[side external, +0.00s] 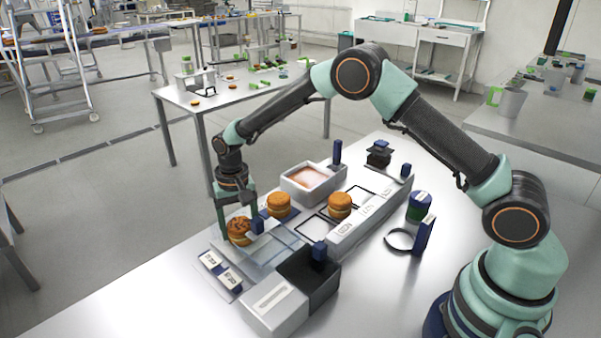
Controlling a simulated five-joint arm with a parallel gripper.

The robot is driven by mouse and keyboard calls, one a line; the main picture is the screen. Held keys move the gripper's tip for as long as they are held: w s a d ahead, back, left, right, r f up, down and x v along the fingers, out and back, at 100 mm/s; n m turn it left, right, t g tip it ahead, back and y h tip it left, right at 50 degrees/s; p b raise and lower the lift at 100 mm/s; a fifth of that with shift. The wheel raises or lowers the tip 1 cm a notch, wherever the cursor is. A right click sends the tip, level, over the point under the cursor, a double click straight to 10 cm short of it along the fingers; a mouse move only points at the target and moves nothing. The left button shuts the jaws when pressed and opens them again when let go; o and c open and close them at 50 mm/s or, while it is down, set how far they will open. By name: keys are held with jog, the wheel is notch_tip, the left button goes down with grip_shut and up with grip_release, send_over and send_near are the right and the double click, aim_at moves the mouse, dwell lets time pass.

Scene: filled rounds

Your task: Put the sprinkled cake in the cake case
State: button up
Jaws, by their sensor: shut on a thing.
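My gripper (237,212) points down at the left part of the work area. It is shut on the sprinkled cake (238,232), a round golden-brown cake with a darker, speckled top. The cake is at the left end of a pale, see-through low case (262,250), which looks like the cake case. I cannot tell whether the cake touches the case floor or hangs just above it. A blue block (257,224) stands close to the right of the cake and hides a little of it.
Two plain round cakes (278,205) (340,205) stand behind and to the right. A white box with pinkish filling (313,179) is at the back. A black-lined grey box (309,276) stands in front. Label cards (222,270) lie at the left. The front right tabletop is clear.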

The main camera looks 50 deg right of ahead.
jog(key=o, duration=0.8)
jog(key=shift+f, duration=0.1)
jog(key=shift+c, duration=0.2)
notch_tip(320, 180, up, 13)
notch_tip(320, 180, up, 7)
jog(key=n+t, duration=0.1)
send_over(240, 222)
jog(key=s+d, duration=0.3)
jog(key=s, duration=0.1)
jog(key=s+d+r+n+t, duration=0.1)
jog(key=s+d, duration=0.3)
jog(key=s, duration=0.5)
jog(key=s+d+r+n+t, duration=0.2)
jog(key=s+d+t, duration=0.1)
jog(key=s, duration=0.5)
jog(key=shift+s+d+r+n+t, duration=0.25)
jog(key=shift+s+d+n+t, duration=0.1)
jog(key=shift+d, duration=0.1)
